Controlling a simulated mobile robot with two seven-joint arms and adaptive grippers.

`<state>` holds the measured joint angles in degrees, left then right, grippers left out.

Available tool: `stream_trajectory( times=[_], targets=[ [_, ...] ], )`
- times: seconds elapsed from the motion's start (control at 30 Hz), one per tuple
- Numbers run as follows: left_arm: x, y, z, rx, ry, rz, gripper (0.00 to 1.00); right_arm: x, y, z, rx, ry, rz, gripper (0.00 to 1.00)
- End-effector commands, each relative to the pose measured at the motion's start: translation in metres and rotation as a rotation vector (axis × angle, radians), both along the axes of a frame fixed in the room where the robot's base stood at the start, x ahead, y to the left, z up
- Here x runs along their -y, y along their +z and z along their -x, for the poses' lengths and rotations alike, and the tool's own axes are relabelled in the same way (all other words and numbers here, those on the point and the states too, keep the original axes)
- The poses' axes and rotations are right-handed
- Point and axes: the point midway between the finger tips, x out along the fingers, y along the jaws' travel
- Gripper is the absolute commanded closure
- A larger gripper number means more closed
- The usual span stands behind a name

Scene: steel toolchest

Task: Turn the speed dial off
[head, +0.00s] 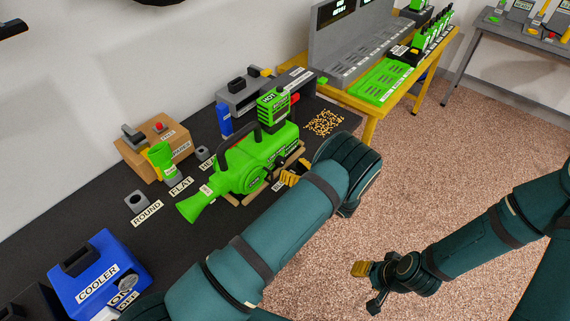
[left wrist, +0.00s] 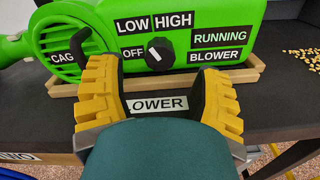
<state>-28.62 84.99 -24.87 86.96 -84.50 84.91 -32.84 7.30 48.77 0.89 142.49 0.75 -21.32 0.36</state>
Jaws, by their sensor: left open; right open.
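The green blower (head: 255,160) lies on a wooden cradle on the dark bench. Its speed dial (left wrist: 160,54) is a black knob with a white mark, among labels OFF, LOW and HIGH in the left wrist view. The mark seems to lean to the upper left; its exact setting is hard to tell. A RUNNING label (left wrist: 220,37) sits right of the dial. My left gripper (left wrist: 160,95) is open and empty in front of the blower, its yellow fingers apart below the dial, not touching it. My right gripper (head: 367,284) is open and empty over the floor.
A blue cooler box (head: 98,275) stands at the near left of the bench. A brown box (head: 153,150) and grey fixtures (head: 265,88) stand along the wall. Loose yellow pellets (head: 323,122) lie right of the blower. A yellow-framed table (head: 370,115) adjoins the bench.

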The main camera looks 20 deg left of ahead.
Motion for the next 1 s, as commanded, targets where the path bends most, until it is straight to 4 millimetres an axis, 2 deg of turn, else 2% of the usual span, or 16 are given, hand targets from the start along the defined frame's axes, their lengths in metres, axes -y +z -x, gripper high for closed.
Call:
stream_trajectory(
  times=[0.03,0.2,0.6,0.67,0.7,0.77,0.8,1.0],
  targets=[
    [-0.008,0.0,-0.002,0.0,0.003,0.001,0.35,0.0,0.0,0.0,0.001,0.0,0.0,0.53],
    [-0.023,0.0,-0.008,0.0,0.002,0.0,0.35,0.0,0.001,0.0,0.001,0.0,0.0,0.53],
    [-0.027,0.0,-0.01,0.001,0.0,0.001,0.37,0.0,0.001,0.0,0.001,0.0,0.0,0.53],
    [-0.027,0.0,-0.01,0.001,0.0,0.001,0.58,0.0,0.001,0.0,0.001,0.0,0.0,0.53],
    [-0.027,0.0,-0.01,0.001,0.0,0.001,0.72,0.0,0.001,0.0,0.001,0.0,0.0,0.53],
    [-0.027,0.0,-0.01,0.001,0.0,0.001,0.93,0.0,0.001,0.0,0.001,0.0,0.0,0.53],
    [-0.027,0.0,-0.01,0.001,0.001,0.001,1.0,0.0,0.001,0.0,0.001,0.0,0.0,0.53],
    [-0.027,0.0,-0.009,-0.001,0.001,0.002,1.0,0.0,0.001,0.0,0.001,0.0,0.0,0.53]
  ],
)
